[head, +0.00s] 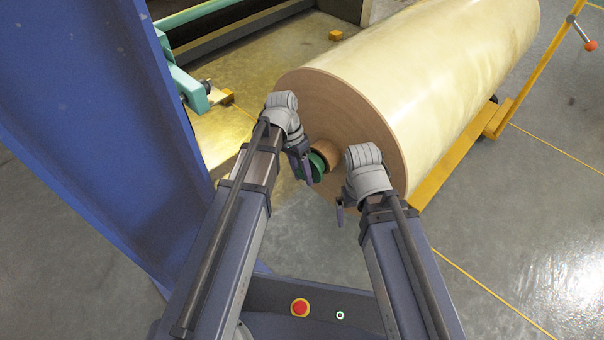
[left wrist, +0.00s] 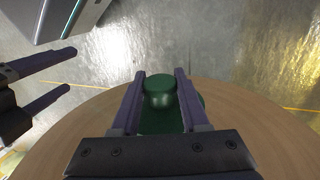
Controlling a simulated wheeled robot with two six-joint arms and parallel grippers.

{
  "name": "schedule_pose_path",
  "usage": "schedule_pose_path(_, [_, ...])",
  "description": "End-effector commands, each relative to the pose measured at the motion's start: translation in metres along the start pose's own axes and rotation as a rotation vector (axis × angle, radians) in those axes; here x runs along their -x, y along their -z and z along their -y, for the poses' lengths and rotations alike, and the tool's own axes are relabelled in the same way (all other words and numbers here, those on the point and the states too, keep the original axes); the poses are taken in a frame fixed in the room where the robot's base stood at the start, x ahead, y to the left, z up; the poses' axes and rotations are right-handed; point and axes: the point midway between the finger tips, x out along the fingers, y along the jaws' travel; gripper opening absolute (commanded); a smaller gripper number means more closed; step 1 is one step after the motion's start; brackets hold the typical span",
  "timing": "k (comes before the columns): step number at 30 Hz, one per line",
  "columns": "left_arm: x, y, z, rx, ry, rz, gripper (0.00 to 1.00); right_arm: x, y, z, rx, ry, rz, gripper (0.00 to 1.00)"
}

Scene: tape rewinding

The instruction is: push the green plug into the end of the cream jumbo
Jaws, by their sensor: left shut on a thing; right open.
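The cream jumbo (head: 440,70) lies on its side, its brown end face (head: 330,100) towards me. A brown core (head: 327,151) sticks out of the face. The green plug (head: 317,166) is at the core's near end; I cannot tell whether it is partly inside. My left gripper (head: 305,167) is shut on the plug. In the left wrist view the plug's round knob (left wrist: 160,92) is between the two fingers, with a wider green part beyond it. My right gripper (head: 349,208) is open and empty, right of the plug and in front of the face.
A blue upright (head: 100,110) stands close on the left, with a teal machine part (head: 183,80) behind it. A yellow frame (head: 500,115) runs along the jumbo's right side.

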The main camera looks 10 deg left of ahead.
Motion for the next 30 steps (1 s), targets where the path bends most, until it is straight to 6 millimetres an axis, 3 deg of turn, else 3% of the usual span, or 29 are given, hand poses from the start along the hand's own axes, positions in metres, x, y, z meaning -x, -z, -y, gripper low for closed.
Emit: schedule_pose_path(30, [0.0001,0.0097,0.0001,0.0,0.0,0.0,0.08,0.0,0.0,0.0,0.0,0.0,0.0,1.0])
